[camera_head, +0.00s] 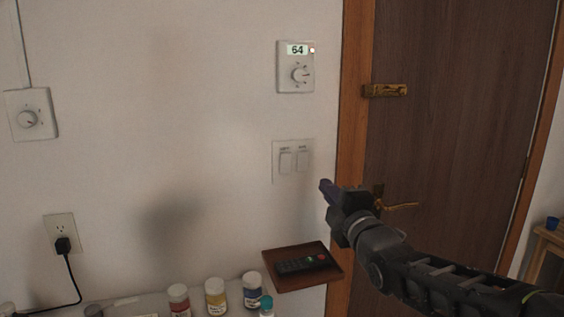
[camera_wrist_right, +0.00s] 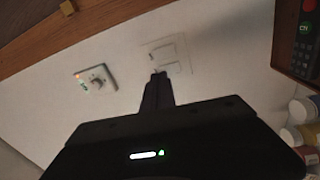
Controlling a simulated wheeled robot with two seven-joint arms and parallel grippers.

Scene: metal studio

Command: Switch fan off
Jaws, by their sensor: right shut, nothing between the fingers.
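A white double switch plate (camera_head: 293,161) is on the wall, left of the door frame. It has two rocker switches with small labels above them, too small to read surely. My right gripper (camera_head: 326,187) is shut and empty, to the lower right of the plate in the head view. In the right wrist view the closed fingertips (camera_wrist_right: 157,75) overlap the lower edge of the switch plate (camera_wrist_right: 175,51). I cannot tell whether they touch it. Which way each rocker is pressed is not clear. My left gripper is out of view.
A thermostat (camera_head: 295,67) reading 64 is above the plate. A dial (camera_head: 31,114) and an outlet with a plug (camera_head: 60,234) are on the left. A wooden shelf (camera_head: 330,272) holding a remote (camera_head: 302,263) and several jars are below. A brown door (camera_head: 455,130) with a handle is on the right.

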